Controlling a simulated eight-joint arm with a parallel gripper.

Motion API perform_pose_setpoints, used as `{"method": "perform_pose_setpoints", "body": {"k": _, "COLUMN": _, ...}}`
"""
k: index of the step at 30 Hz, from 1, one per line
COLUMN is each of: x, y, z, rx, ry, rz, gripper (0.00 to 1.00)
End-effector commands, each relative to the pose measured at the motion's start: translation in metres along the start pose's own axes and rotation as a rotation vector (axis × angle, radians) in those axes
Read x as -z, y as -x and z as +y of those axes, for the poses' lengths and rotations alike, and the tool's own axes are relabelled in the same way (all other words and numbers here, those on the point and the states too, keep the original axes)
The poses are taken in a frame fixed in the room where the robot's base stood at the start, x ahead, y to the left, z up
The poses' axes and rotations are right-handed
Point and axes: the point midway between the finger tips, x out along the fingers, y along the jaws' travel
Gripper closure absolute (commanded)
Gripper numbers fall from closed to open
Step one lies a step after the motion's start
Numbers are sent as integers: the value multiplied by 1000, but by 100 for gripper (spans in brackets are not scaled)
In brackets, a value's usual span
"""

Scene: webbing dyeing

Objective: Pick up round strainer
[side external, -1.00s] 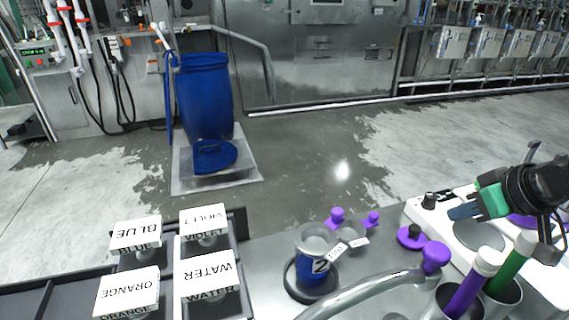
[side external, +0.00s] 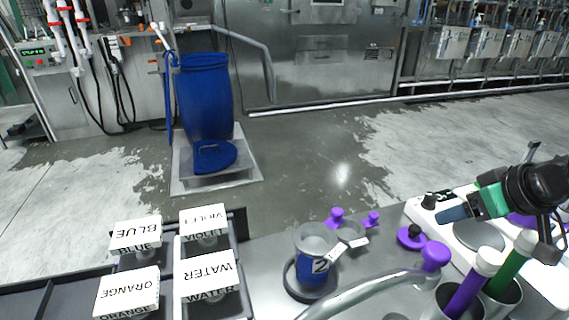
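A grey round, bowl-like piece (side external: 316,239) sits at the top of a blue container marked 2 (side external: 312,271); it may be the round strainer, but I cannot tell for sure. A second small grey round piece (side external: 351,234) with a white tag is just behind it to the right. My gripper (side external: 455,214) is at the right edge, above the white device and well apart from both round pieces. Its blue tip and green part show, but the finger gap cannot be made out. I see nothing held in it.
Boxes labelled BLUE (side external: 136,233), VIOLET (side external: 204,219), ORANGE (side external: 127,291) and WATER (side external: 210,275) stand at the left. A curved metal tube (side external: 365,289) crosses the front. Purple-knobbed pieces (side external: 336,217) lie behind the container. Purple and green tubes (side external: 468,289) stand in metal cups at right.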

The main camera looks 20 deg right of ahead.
Motion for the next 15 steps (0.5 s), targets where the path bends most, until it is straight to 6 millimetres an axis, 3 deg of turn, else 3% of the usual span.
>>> {"method": "perform_pose_setpoints", "body": {"k": 8, "x": 2, "y": -1, "z": -3, "rx": 12, "ry": 5, "rz": 4, "gripper": 40}}
{"method": "perform_pose_setpoints", "body": {"k": 11, "x": 12, "y": -5, "z": -16, "rx": 69, "ry": 25, "rz": 24, "gripper": 40}}
{"method": "perform_pose_setpoints", "body": {"k": 15, "x": 37, "y": -15, "z": -54, "rx": 219, "ry": 74, "rz": 80, "gripper": 40}}
